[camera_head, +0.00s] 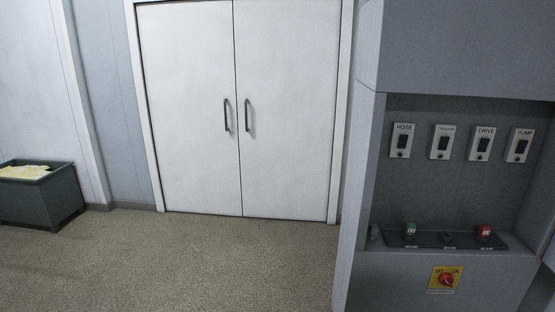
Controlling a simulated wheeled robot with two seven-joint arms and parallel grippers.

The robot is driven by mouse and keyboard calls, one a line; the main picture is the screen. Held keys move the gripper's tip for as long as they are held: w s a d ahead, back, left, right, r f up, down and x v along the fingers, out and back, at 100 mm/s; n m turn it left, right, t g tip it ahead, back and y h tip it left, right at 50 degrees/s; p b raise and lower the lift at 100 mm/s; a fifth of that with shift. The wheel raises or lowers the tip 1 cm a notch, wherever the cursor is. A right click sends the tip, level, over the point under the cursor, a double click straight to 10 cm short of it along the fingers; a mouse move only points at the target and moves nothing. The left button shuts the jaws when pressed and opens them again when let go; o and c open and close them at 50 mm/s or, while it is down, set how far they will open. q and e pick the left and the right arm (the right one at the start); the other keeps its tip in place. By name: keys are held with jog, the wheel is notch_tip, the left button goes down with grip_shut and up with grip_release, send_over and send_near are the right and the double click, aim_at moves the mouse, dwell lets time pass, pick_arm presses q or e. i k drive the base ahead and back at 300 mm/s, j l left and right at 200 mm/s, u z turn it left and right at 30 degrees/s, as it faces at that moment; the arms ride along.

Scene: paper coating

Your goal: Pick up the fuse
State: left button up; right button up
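I cannot make out a fuse for certain in the head view. A grey control cabinet (424,50) stands at the right. Its recess holds a row of several labelled switch plates, among them HOSE (402,140), DRIVE (482,143) and PUMP (519,145). On the ledge below are a green button (410,230) and a red button (485,232). A small greyish object (374,233) sits at the ledge's left end, too small to identify. A red rotary switch on a yellow plate (445,279) is on the front below. Neither of my grippers is in view.
A closed white double door (190,110) with two dark handles stands in the middle. A dark green bin (50,200) with yellowish contents stands at the far left. The speckled floor (200,260) between bin and cabinet is clear.

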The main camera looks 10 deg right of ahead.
aim_at(484, 231)
jog(key=z, duration=1.6)
